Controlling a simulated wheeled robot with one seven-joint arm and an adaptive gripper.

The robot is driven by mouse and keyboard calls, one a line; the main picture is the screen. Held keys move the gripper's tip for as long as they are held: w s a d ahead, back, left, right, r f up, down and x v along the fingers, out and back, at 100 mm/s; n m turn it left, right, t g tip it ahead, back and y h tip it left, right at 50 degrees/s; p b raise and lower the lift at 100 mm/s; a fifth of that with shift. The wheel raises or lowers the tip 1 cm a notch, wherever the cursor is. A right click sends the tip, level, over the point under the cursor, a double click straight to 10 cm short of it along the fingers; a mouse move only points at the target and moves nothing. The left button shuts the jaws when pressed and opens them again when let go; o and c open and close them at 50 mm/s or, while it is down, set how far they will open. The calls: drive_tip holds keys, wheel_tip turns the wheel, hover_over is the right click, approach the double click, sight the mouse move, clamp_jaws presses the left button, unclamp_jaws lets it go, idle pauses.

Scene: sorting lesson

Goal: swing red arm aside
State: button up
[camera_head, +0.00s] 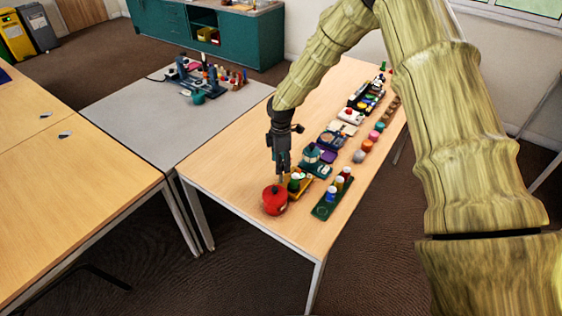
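I cannot tell whether the gripper is open or shut. A yellow piece (303,188) with a green top sits right beside it, partly behind the fingers. No part is clearly recognisable as a red arm. A small reddish part shows on a blue-grey device on the grey table, too small to make out.
A dark green tray (323,211) with several coloured pegs lies right of the gripper. A teal holder (318,169) and a row of coloured trays and blocks run back along the wooden table (235,170). The grey table (150,120) stands left.

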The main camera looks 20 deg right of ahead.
wheel_tip(320, 180, up, 12)
idle(0.5)
drive_tip(key=shift+f, duration=0.1)
